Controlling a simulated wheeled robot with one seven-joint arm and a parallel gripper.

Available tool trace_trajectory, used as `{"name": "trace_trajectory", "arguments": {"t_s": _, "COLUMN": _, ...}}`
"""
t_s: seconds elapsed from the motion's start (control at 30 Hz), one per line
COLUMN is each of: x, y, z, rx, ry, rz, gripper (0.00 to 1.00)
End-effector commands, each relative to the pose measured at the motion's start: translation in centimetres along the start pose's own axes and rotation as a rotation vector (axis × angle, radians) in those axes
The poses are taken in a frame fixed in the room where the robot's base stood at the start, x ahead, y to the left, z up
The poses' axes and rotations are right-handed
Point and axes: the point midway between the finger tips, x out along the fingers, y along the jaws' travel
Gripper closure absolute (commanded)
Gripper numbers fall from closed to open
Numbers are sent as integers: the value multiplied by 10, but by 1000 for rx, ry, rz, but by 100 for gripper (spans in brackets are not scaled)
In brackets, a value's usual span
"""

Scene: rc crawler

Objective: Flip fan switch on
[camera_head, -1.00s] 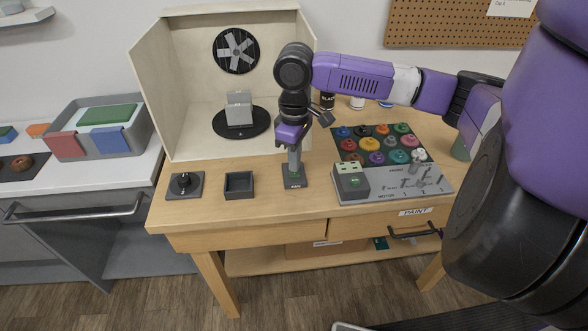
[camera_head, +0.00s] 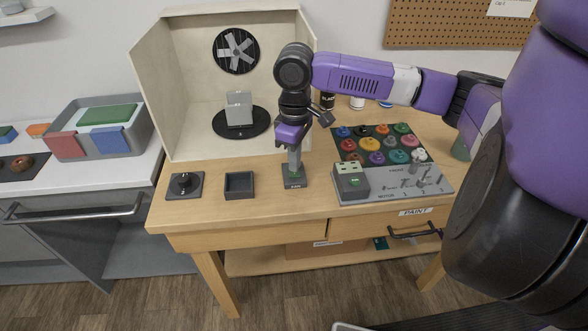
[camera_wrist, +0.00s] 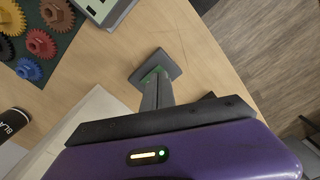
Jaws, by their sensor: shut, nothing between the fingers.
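The fan switch (camera_head: 294,183) is a small dark grey plate with a white label and some green on it, near the front of the wooden table. It also shows in the wrist view (camera_wrist: 169,60). My gripper (camera_head: 294,168) points down over the switch, with its grey fingers shut and empty. In the wrist view the fingertips (camera_wrist: 155,76) overlap the green part of the switch; I cannot tell whether they touch it. The fingers hide most of the rocker, so its position is unclear. The fan (camera_head: 236,51) is a grey-bladed disc on the booth's back wall.
The booth (camera_head: 182,95) holds a grey block (camera_head: 239,108) on a black turntable (camera_head: 262,124). A dark knob (camera_head: 184,184) and a square tray (camera_head: 239,185) lie left of the switch. A grey console (camera_head: 400,189) and a mat of coloured gears (camera_head: 345,145) are to the right.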

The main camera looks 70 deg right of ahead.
Motion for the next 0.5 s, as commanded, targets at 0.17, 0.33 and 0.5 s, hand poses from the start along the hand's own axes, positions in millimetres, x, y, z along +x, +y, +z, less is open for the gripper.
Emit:
{"name": "trace_trajectory", "arguments": {"t_s": 0.17, "x": 0, "y": 0, "z": 0, "rx": 0, "ry": 0, "rz": 0, "gripper": 100}}
{"name": "trace_trajectory", "arguments": {"t_s": 0.33, "x": 2, "y": 0, "z": 0, "rx": 0, "ry": 0, "rz": 0, "gripper": 100}}
{"name": "trace_trajectory", "arguments": {"t_s": 0.5, "x": 4, "y": 0, "z": 0, "rx": 0, "ry": 0, "rz": 0, "gripper": 100}}
